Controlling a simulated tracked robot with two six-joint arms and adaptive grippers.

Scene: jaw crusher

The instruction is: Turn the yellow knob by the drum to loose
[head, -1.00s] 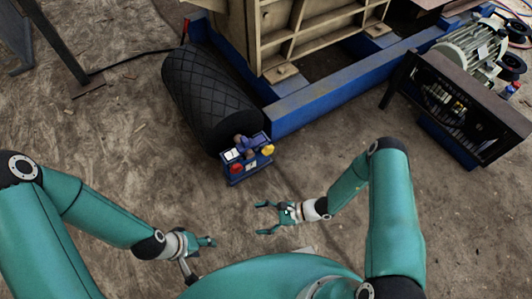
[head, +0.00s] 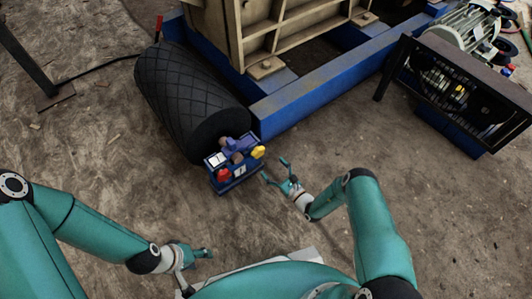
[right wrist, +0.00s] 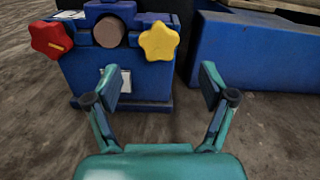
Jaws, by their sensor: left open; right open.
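The yellow knob (head: 258,152) is star-shaped and sits on the right side of a small blue bearing block (head: 228,179) at the near end of the black drum (head: 190,95). It also shows in the right wrist view (right wrist: 159,41), above and between my open right fingers (right wrist: 160,85), beyond their tips. A red star knob (head: 223,174) sits on the left side of the block; it shows in the right wrist view (right wrist: 51,40) with a yellow mark. My right gripper (head: 274,170) is open and empty, close to the block's right side. My left gripper (head: 207,252) is open and empty, low above the ground.
A blue frame beam (head: 320,100) runs right of the block and shows in the right wrist view (right wrist: 250,55). A tan crusher body (head: 290,30) stands behind. A dark belt guard (head: 460,85) and motor (head: 470,35) are at right.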

